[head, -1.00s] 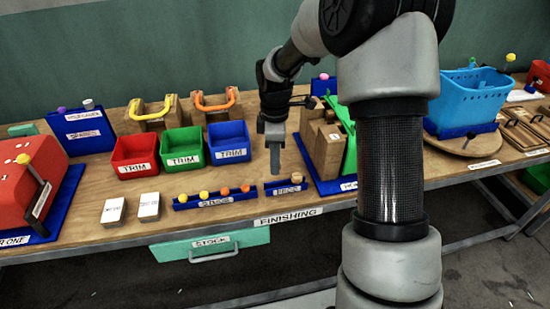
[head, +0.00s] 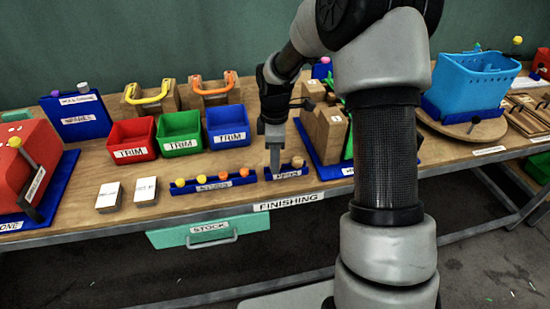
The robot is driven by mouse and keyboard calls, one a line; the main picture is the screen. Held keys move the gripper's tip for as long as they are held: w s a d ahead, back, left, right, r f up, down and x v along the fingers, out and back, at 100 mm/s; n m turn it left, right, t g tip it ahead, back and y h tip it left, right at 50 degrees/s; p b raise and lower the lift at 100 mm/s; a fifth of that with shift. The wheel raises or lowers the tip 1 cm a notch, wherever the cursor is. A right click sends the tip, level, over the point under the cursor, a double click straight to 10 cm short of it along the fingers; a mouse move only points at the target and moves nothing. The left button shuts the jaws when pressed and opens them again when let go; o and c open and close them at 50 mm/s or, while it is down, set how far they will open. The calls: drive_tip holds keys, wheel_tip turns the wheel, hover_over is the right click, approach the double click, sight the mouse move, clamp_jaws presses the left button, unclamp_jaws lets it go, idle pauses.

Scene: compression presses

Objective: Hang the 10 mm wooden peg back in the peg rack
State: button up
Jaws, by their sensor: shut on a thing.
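The peg rack (head: 288,174) is a short blue block with a white label, near the front edge of the bench. A wooden peg with a round tan head (head: 298,162) stands in its right part. My gripper (head: 275,162) points straight down over the rack's left part, its tip at or just above the block. It is shut on the 10 mm wooden peg, which is too small and too covered by the fingers to make out clearly. I cannot tell whether the peg's lower end is inside a hole.
A longer blue rack (head: 214,185) with yellow and orange knobs stands just left. Red, green and blue trim bins (head: 228,139) stand behind it. A wooden block press (head: 325,133) on a blue base is close on the right.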

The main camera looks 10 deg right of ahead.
idle(0.3)
drive_tip(key=o, duration=1)
drive_tip(key=shift+c, duration=0.2)
